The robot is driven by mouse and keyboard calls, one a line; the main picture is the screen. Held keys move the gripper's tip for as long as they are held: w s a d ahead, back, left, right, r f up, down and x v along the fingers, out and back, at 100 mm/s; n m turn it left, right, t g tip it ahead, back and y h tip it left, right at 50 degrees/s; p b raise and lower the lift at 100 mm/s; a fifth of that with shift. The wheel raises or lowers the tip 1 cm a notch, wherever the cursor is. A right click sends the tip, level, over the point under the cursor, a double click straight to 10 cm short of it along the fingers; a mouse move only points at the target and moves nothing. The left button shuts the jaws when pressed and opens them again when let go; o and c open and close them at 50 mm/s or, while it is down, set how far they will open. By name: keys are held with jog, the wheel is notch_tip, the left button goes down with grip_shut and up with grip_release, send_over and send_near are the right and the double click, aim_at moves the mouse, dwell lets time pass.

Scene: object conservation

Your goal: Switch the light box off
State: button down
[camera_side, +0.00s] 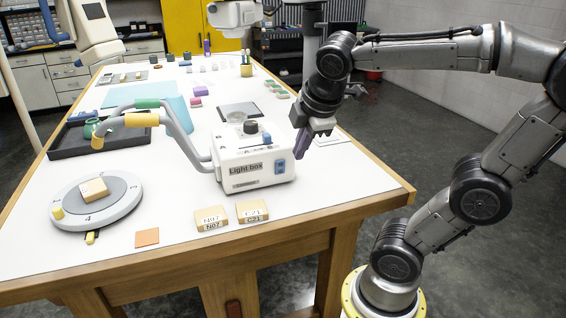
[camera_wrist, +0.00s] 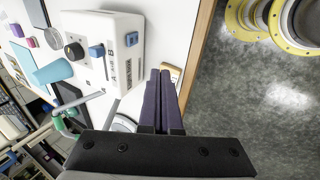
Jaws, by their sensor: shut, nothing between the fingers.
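The light box (camera_side: 252,166) is a white case labelled "Light box" near the middle of the table. It has a blue rocker switch (camera_side: 280,167) on its front at the right. A dark knob (camera_side: 251,127) and a blue block-like part sit on top, and two bent arms reach left from it. In the wrist view the light box (camera_wrist: 126,50) shows at upper left. My gripper (camera_side: 300,150) has purple fingers, shut and empty, pointing down just right of the box. The fingers (camera_wrist: 160,80) also show in the wrist view. I cannot tell whether they touch the box.
Two labelled wooden blocks, N07 (camera_side: 211,219) and C21 (camera_side: 252,211), lie in front of the box. A round grey turntable (camera_side: 124,202) with a wooden piece on it is at the left. A black tray (camera_side: 62,152) lies behind it. The table's right edge (camera_side: 385,180) is close.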

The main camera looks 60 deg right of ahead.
aim_at(280, 168)
jog(key=shift+w+d+f, duration=0.3)
jog(key=shift+w+d, duration=0.35)
jog(key=shift+g, duration=0.3)
jog(key=x, duration=1)
jog(key=shift+d+f, duration=0.2)
jog(key=shift+w+d+r, duration=0.15)
jog(key=shift+w+d, duration=0.25)
jog(key=shift+w, duration=0.05)
jog(key=shift+w+d+r, duration=0.2)
jog(key=shift+w+d, duration=0.25)
jog(key=shift+w+d+r, duration=0.15)
jog(key=shift+w+d, duration=0.35)
jog(key=shift+w, duration=0.05)
